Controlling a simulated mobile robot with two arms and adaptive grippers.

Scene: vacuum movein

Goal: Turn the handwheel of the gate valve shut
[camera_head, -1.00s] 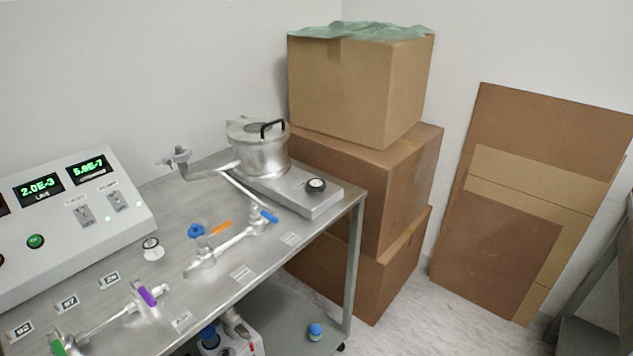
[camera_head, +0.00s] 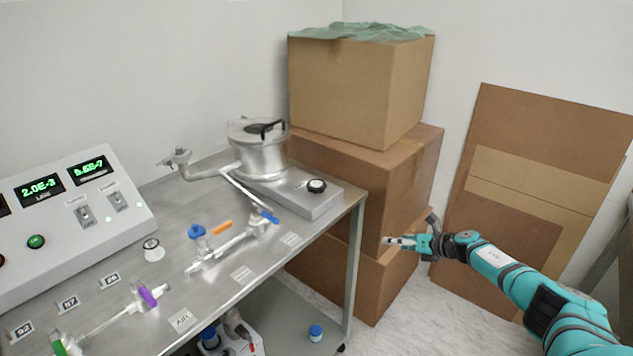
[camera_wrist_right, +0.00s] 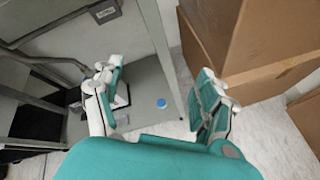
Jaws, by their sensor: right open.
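The handwheel is not visible in that wrist view. My left gripper is not in view.
Stacked cardboard boxes (camera_head: 361,90) stand close against the bench's right end. Pipes with a blue knob (camera_head: 197,231) and a purple lever (camera_head: 147,296) lie along the bench (camera_head: 215,280). A control panel (camera_head: 75,225) stands at left. Flat cardboard (camera_head: 500,225) leans on the right wall.

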